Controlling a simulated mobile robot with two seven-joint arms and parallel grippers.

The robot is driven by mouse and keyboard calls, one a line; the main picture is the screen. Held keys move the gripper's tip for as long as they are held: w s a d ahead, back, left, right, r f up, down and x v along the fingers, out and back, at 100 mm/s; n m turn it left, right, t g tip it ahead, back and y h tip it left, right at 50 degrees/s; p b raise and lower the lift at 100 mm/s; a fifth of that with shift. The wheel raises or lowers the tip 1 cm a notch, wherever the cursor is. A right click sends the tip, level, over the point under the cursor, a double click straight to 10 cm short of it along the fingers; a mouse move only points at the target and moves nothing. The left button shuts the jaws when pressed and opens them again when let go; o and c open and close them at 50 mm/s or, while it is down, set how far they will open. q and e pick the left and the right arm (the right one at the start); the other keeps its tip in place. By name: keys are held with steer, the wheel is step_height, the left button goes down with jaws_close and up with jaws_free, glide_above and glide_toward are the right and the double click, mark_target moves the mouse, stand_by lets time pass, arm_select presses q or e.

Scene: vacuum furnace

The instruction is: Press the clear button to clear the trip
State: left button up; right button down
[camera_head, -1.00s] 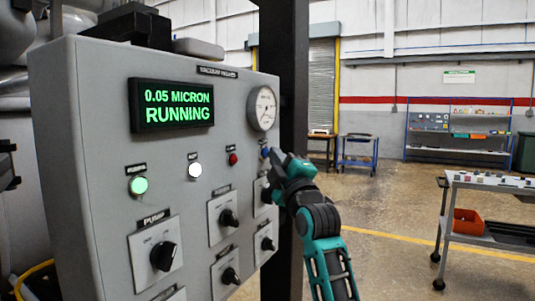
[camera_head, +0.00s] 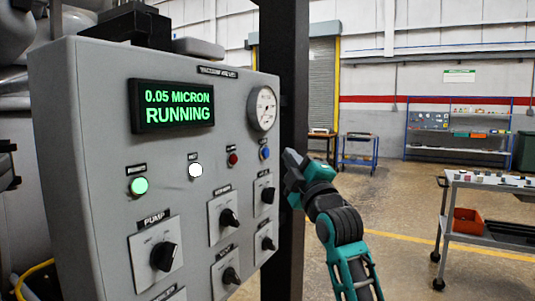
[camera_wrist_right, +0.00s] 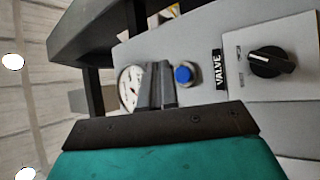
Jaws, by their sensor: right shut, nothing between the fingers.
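The grey control panel (camera_head: 105,120) carries a blue button (camera_head: 264,153) below the round gauge; its small label is not readable. The blue button also shows in the right wrist view (camera_wrist_right: 184,75), beside a knob labelled VALVE. My right gripper (camera_head: 288,164) is just right of the blue button in the head view, apart from the panel. In the wrist view its fingers (camera_wrist_right: 160,86) are shut and empty, between the gauge (camera_wrist_right: 130,88) and the blue button. The display (camera_head: 175,106) reads 0.05 MICRON RUNNING in green. My left gripper is not in view.
A red button (camera_head: 233,160), a white lamp or button (camera_head: 195,170) and a lit green one (camera_head: 138,186) sit left of the blue button. Several black knobs are below. A dark post (camera_head: 287,70) stands behind the panel. A cart (camera_head: 490,182) stands on the right.

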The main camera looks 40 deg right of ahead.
steer(key=s, duration=0.1)
steer(key=s+d, duration=0.1)
steer(key=shift+s, duration=0.4)
stand_by(0.6)
steer(key=s+a+f+m+g+y, duration=0.25)
steer(key=a+f+g, duration=0.35)
steer(key=f, duration=0.8)
steer(key=s+a+f+m+g+y, duration=0.1)
steer(key=a+f+g+y, duration=0.2)
steer(key=a+f, duration=0.75)
steer(key=s+a+f+m+g+y, duration=0.1)
steer(key=s+a+f+m+g, duration=0.3)
steer(key=s+f, duration=0.6)
steer(key=s+a+f+m+g+y, duration=0.1)
steer(key=s+a+f+g, duration=0.35)
steer(key=s+f, duration=0.5)
steer(key=w+a+f+t+y, duration=0.1)
steer(key=w+a+f+t, duration=0.1)
steer(key=w+f+t, duration=0.4)
steer(key=shift+a+f+p, duration=0.3)
steer(key=shift+f+p, duration=0.1)
steer(key=shift+f, duration=0.15)
